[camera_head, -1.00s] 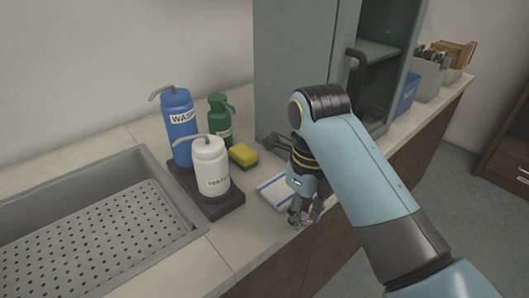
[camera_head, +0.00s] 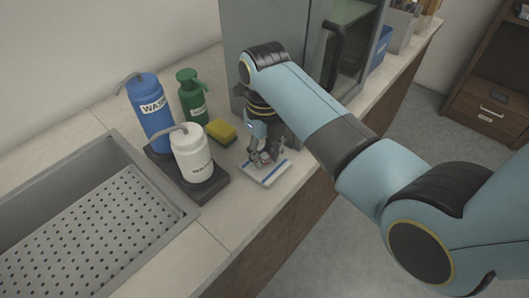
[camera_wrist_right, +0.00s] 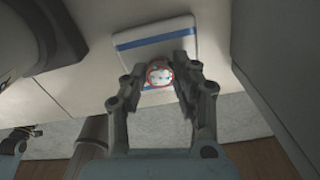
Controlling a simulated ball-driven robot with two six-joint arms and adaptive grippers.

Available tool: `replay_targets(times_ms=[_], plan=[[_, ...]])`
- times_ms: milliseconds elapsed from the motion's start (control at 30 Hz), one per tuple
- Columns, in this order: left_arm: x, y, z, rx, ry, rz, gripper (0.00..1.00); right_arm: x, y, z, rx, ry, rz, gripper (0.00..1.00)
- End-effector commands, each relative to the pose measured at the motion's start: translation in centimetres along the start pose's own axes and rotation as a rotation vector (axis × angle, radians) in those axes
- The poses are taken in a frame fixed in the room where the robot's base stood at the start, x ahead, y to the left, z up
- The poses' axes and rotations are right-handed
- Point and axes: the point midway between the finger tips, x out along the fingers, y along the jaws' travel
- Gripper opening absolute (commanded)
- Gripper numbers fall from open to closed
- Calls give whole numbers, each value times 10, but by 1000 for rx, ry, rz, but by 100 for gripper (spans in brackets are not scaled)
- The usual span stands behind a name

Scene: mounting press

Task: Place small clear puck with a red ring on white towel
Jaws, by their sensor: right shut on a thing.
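The white towel (camera_head: 268,172) with blue stripes lies flat on the counter, in front of the grey cabinet. It also shows in the right wrist view (camera_wrist_right: 155,34). The small clear puck with a red ring (camera_wrist_right: 159,74) is between the fingertips of my right gripper (camera_wrist_right: 160,80), which is shut on it. In the head view my right gripper (camera_head: 263,157) points down over the towel. In the wrist view the puck overlaps the towel's near part; whether it touches the towel I cannot tell.
A yellow sponge (camera_head: 222,132), a green bottle (camera_head: 193,97), a blue wash bottle (camera_head: 151,110) and a white wash bottle (camera_head: 193,155) stand left of the towel. The grey sink (camera_head: 60,190) is further left. The counter's front edge is close to the towel.

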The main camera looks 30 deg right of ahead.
Motion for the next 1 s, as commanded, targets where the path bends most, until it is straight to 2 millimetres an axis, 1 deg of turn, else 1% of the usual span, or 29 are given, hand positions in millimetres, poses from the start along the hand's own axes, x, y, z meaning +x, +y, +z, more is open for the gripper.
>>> replay_targets(times_ms=[33,133,267,400,433,600,867,933,1000], plan=[[0,0,-6,0,9,0,40,4,0,0,0,-1,0,2],[0,0,-9,0,14,0,40,5,0,0,0,-2,0,2],[0,0,-6,0,9,0,40,4,0,0,0,-2,-1,2],[4,0,2,0,-1,0,40,8,0,0,0,-2,-1,2],[3,0,3,0,-3,0,40,8,0,0,0,-2,-1,30],[2,0,6,0,-9,0,40,7,0,0,0,-2,-1,51],[2,0,6,0,-9,0,40,6,0,0,0,-2,-1,51],[-2,0,5,0,-8,0,40,2,0,0,0,-2,-1,51],[-1,0,5,1,-7,0,40,-6,0,1,0,-4,-1,51]])
